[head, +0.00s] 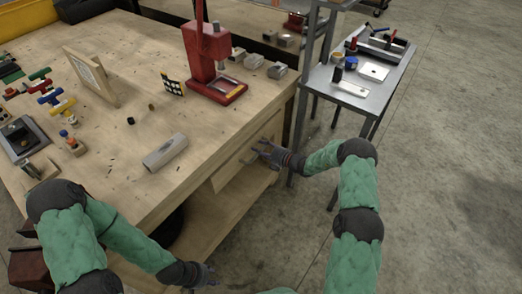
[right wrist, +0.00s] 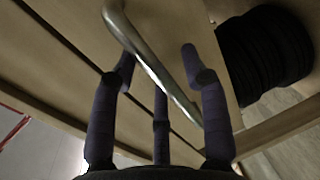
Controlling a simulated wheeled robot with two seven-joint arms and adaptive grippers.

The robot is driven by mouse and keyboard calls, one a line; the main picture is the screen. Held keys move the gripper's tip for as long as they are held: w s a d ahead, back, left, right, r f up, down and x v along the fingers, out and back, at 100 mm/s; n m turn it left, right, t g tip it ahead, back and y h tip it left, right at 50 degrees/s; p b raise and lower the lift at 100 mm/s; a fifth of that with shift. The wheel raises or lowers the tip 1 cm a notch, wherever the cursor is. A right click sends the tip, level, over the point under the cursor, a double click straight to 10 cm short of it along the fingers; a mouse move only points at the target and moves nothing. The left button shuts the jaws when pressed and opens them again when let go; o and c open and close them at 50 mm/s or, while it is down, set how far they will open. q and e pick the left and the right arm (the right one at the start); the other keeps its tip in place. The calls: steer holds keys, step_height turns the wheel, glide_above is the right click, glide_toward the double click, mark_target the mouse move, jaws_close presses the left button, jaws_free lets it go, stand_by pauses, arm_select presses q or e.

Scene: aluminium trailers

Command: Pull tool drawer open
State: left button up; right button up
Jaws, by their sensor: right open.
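The tool drawer (head: 232,168) has a plain wooden front below the workbench top, on the bench's right side. In the right wrist view its metal bar handle (right wrist: 150,62) runs diagonally between my spread fingers. My right gripper (head: 262,150) is open at the drawer front, with its fingers around the handle and not closed on it. It also shows in the right wrist view (right wrist: 160,75). Whether the fingers touch the bar I cannot tell. The drawer looks shut. My left gripper (head: 212,274) is open and empty, low in front of the bench.
The wooden workbench (head: 120,175) carries a red press (head: 205,60), a metal block (head: 165,152) and several small parts. A grey metal side table (head: 345,98) with tools stands close to my right gripper. The lower shelf (head: 225,215) lies under the drawer. The concrete floor at the right is clear.

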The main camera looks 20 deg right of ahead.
jaws_close()
steer(key=f+p+v, duration=0.2)
steer(key=p+v, duration=0.1)
steer(key=v, duration=1)
steer(key=s+f+p+v, duration=0.1)
steer(key=f+p+v, duration=0.2)
steer(key=v, duration=1)
steer(key=shift+d+f, duration=0.3)
steer(key=shift+w, duration=0.1)
